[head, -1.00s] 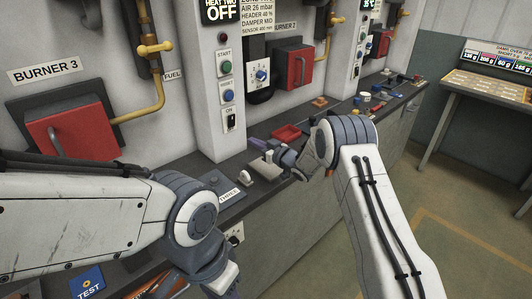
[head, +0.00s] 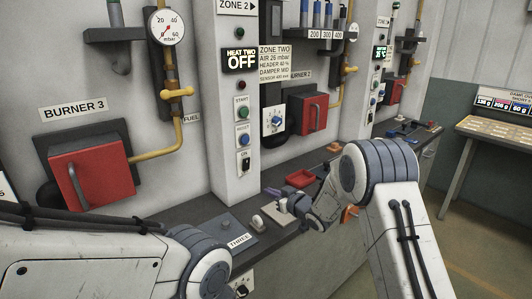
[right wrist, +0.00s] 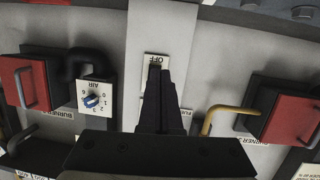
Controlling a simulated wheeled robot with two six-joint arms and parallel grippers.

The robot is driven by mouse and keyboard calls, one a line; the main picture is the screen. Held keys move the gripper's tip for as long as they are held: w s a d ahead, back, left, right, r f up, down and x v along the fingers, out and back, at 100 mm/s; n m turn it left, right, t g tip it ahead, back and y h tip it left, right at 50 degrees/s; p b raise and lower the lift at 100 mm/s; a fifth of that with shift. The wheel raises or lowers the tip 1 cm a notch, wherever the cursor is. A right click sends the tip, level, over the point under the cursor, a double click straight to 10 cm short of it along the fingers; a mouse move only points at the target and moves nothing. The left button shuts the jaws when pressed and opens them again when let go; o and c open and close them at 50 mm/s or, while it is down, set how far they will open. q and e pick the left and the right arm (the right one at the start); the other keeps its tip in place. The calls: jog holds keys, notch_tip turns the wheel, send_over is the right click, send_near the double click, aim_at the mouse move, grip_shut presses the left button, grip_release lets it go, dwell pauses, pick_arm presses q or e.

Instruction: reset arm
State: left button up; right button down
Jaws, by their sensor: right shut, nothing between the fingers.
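My right gripper (head: 270,192) is shut and empty. In the head view it points left, in front of the zone two column and above the counter. In the right wrist view its dark fingers (right wrist: 160,78) are together and overlap the lower part of the rocker switch plate (right wrist: 156,62) marked OFF; I cannot tell whether they touch it. The rocker switch (head: 245,162) is clear of the gripper in the head view, on the column below the start and reset buttons. My left arm comes in at lower left, and its gripper is outside the picture.
Burner 3 has a red door (head: 90,172) and a yellow fuel pipe (head: 176,125). Burner 2's red door (head: 312,113) is beyond the column. The dark counter (head: 205,203) carries a red tray (head: 300,178) and small parts. A display table (head: 500,130) stands at right, with floor before it.

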jog(key=s+a+r+g+h, duration=0.2)
jog(key=s+a+r+h, duration=0.1)
jog(key=s, duration=0.4)
jog(key=s+d+g+h, duration=0.2)
jog(key=s+g, duration=0.3)
jog(key=s, duration=1.6)
jog(key=s+d+g+h, duration=0.2)
jog(key=s+g, duration=0.3)
jog(key=s, duration=1.5)
jog(key=shift+s+g, duration=0.3)
jog(key=shift+s, duration=0.05)
